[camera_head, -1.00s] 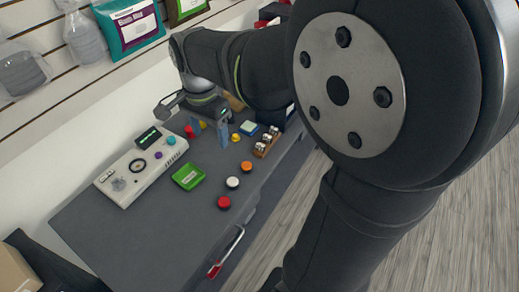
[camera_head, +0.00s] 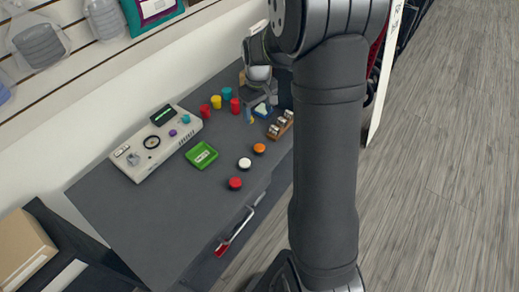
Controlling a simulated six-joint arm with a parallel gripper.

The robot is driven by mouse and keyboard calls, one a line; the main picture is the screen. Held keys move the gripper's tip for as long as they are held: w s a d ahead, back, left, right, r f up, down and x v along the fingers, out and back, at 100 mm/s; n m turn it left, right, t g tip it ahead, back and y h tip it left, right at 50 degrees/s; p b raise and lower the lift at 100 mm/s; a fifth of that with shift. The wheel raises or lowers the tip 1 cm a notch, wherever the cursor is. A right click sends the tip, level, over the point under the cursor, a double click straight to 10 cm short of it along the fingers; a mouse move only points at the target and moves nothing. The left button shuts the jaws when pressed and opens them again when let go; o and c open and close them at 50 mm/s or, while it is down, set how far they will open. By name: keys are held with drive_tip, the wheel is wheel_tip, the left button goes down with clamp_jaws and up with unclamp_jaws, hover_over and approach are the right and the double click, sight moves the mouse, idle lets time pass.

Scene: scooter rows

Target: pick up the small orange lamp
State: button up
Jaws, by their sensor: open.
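The small orange lamp (camera_head: 259,148) is a low round puck with a dark base. It stands upright on the grey worktop, at the far end of a row with a white lamp (camera_head: 244,163) and a red lamp (camera_head: 235,183). My gripper (camera_head: 259,112) is open and points down over the back of the worktop, beyond the orange lamp in the picture and apart from it. Nothing shows between its fingers for certain; a blue and pale pad (camera_head: 262,110) lies behind or below them. The fingertips are small and partly unclear.
A green tray (camera_head: 202,155) lies left of the lamps, and a pale console (camera_head: 150,144) left of that. Several red, yellow and teal cylinders (camera_head: 216,102) stand near my gripper. A wooden rack (camera_head: 279,127) with metal pieces is close right of it. The worktop's front left is clear.

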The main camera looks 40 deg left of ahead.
drive_tip(key=f, duration=0.1)
hover_over(259, 147)
drive_tip(key=shift+n, duration=0.3)
wheel_tip(259, 147, down, 12)
drive_tip(key=shift+s+d+r, duration=0.1)
drive_tip(key=shift+d+r, duration=0.05)
drive_tip(key=shift+r, duration=0.05)
drive_tip(key=shift+f, duration=2.65)
drive_tip(key=c, duration=1.1)
drive_tip(key=shift+r, duration=0.1)
